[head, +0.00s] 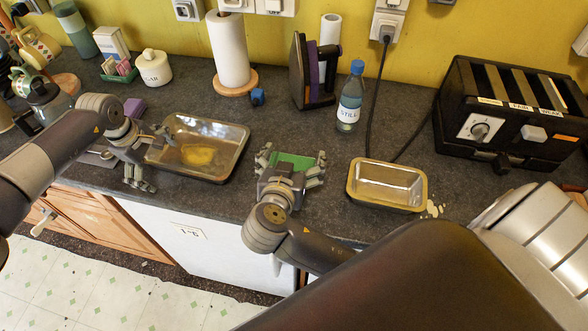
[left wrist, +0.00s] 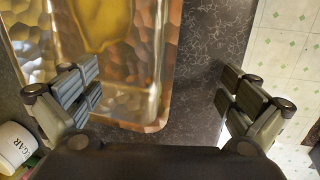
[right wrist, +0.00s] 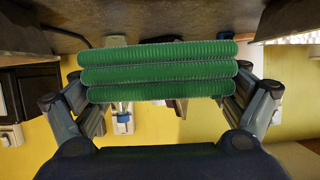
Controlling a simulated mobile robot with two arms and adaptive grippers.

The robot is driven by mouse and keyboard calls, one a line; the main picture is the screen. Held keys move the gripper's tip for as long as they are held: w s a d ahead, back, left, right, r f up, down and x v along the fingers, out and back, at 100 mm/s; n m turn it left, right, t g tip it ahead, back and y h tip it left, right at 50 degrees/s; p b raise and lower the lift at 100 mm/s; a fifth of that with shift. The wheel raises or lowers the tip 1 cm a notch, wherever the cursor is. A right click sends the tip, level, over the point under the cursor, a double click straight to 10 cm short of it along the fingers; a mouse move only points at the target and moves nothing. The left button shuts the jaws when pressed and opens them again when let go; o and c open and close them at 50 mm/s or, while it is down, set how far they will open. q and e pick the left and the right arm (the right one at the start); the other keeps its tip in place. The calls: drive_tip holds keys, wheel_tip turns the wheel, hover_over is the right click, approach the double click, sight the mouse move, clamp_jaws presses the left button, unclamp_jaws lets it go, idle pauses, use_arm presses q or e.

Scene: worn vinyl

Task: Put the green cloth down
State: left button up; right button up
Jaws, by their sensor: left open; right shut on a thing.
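The green cloth (head: 294,161) is folded into a thick stack, and its several ribbed layers fill the middle of the right wrist view (right wrist: 160,70). My right gripper (head: 291,167) is shut on it, with a finger at each end of the stack. It is over the front part of the dark worktop, between the metal tray and the loaf tin; I cannot tell whether the cloth touches the worktop. My left gripper (head: 146,161) is open and empty at the left edge of the tray. Its spread fingers also show in the left wrist view (left wrist: 160,95).
The metal tray (head: 239,150) holds a yellow patch. The loaf tin (head: 424,190) is right of my right gripper. An iron (head: 303,75), bottle (head: 350,95), paper roll (head: 228,50) and toaster (head: 510,125) stand behind. Bare worktop lies between tray and tin.

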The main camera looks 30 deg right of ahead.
sight(294, 158)
drive_tip(key=shift+a+r, duration=0.1)
drive_tip(key=shift+r, duration=1.6)
drive_tip(key=shift+s, duration=0.1)
drive_tip(key=shift+f, duration=0.4)
wheel_tip(294, 158, down, 9)
drive_tip(key=shift+f, duration=0.1)
drive_tip(key=o, duration=0.8)
